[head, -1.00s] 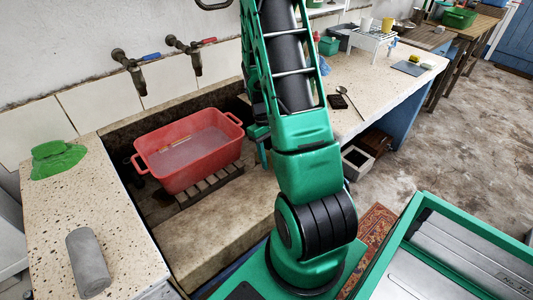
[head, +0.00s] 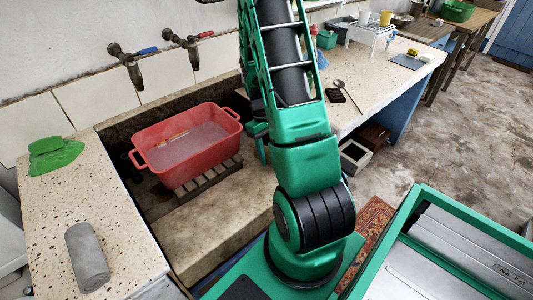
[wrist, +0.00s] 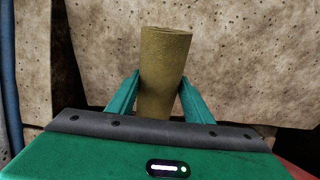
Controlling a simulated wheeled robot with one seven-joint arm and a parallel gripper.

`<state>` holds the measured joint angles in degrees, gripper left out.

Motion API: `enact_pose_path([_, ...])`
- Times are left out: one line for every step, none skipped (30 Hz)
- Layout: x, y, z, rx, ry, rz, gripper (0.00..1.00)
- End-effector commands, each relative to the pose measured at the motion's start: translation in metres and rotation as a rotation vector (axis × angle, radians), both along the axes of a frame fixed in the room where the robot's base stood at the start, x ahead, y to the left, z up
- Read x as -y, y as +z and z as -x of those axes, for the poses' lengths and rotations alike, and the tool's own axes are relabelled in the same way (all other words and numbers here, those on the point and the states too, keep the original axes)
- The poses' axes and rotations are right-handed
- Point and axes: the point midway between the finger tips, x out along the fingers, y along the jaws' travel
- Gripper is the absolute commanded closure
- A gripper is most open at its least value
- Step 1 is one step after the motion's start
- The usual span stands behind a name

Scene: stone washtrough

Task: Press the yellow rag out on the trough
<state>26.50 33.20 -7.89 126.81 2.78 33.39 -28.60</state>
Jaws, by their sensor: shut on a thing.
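The yellow rag (wrist: 164,50) shows in the wrist view as an olive-yellow roll. My gripper (wrist: 160,80) is shut on it, with one green finger on each side. Speckled stone lies behind the roll; I cannot tell whether the rag touches it. In the head view my arm hides the rag and most of the gripper. The stone trough (head: 210,222) is sunk between two speckled counters. A red tub (head: 190,168) of greyish water stands in it on a slatted rack (head: 210,183).
On the left counter lie a green cloth (head: 55,156) and a grey roll (head: 87,258). Two taps (head: 130,68) project from the wall above the trough. The right counter (head: 375,85) bears a spoon (head: 348,96), a small dark block (head: 335,96) and a white rack (head: 368,36).

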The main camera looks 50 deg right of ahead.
Motion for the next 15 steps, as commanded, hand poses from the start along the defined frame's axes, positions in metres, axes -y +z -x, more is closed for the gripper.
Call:
enact_pose_path([-0.0001,-0.0009,0.0006,-0.001,0.000,0.000,0.78])
enact_pose_path([-0.0001,-0.0013,0.0009,-0.001,0.000,0.000,0.78])
enact_pose_path([-0.0001,-0.0020,0.0012,-0.001,0.000,0.000,0.78])
enact_pose_path([-0.0001,-0.0025,0.0013,-0.001,0.000,0.000,0.78])
enact_pose_path([-0.0002,-0.0030,0.0015,-0.001,0.000,0.000,0.78])
enact_pose_path([-0.0002,-0.0036,0.0018,-0.001,0.000,0.000,0.78])
enact_pose_path([-0.0002,-0.0041,0.0020,-0.001,0.000,0.000,0.78])
enact_pose_path([-0.0002,-0.0047,0.0022,-0.001,0.000,0.000,0.78])
enact_pose_path([-0.0003,-0.0053,0.0025,-0.001,0.000,0.000,0.78])
enact_pose_path([-0.0003,-0.0058,0.0026,0.000,0.000,0.000,0.78])
enact_pose_path([-0.0003,-0.0063,0.0028,0.000,0.000,0.000,0.78])
enact_pose_path([-0.0003,-0.0069,0.0030,0.000,0.000,0.000,0.78])
enact_pose_path([-0.0004,-0.0074,0.0033,0.000,0.000,0.000,0.78])
enact_pose_path([-0.0004,-0.0079,0.0034,0.000,0.000,0.000,0.78])
enact_pose_path([-0.0004,-0.0084,0.0037,0.000,0.000,0.000,0.78])
